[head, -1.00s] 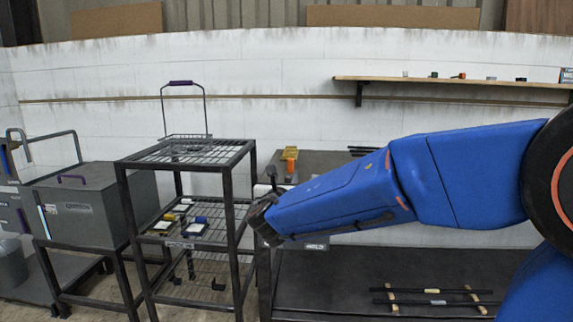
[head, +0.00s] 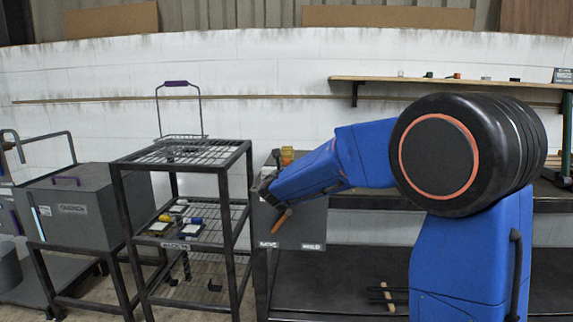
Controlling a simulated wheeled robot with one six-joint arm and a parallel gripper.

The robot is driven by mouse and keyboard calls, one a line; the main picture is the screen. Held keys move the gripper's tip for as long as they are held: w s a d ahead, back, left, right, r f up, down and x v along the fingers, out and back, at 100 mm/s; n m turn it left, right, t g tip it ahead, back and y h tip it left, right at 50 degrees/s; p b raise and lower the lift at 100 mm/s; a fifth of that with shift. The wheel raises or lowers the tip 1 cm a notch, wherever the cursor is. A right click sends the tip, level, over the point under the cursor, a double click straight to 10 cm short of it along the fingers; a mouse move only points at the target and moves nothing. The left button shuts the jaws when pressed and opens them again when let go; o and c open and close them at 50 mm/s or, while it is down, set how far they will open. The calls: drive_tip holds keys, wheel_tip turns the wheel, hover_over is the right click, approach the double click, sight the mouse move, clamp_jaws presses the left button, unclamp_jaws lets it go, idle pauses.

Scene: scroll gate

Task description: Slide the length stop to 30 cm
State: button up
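My gripper (head: 267,189) is a small dark shape at the end of my blue arm. It is in front of a grey cabinet or panel (head: 305,222) with small labels along its lower edge, right of the wire-shelf rack. Whether its fingers are open or shut is too small to see. An orange-brown bar or handle (head: 281,221) slants down just below my gripper; I cannot tell whether they touch. A yellow-orange piece (head: 287,155) shows just above my arm. I cannot make out the length stop, a scale or a 30 cm mark; my arm hides part of this area.
A dark wire-shelf rack (head: 228,205) stands close left of my gripper, with small items on its middle shelf. A grey box (head: 85,215) on a stand is farther left. A wooden wall shelf (head: 430,80) is at upper right. Dark bars (head: 385,297) lie low behind my arm.

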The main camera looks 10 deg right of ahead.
drive_tip(key=shift+w+d, duration=0.1)
drive_tip(key=shift+w, duration=0.2)
drive_tip(key=shift+c, duration=0.7)
clamp_jaws()
drive_tip(key=shift+w+a, duration=0.4)
drive_tip(key=shift+a, duration=0.85)
drive_tip(key=shift+w+a, duration=0.45)
drive_tip(key=shift+a, duration=0.85)
drive_tip(key=shift+w+a, duration=0.4)
drive_tip(key=shift+a, duration=0.85)
drive_tip(key=shift+o, duration=0.7)
unclamp_jaws()
drive_tip(key=shift+s, duration=0.15)
drive_tip(key=v, duration=1.7)
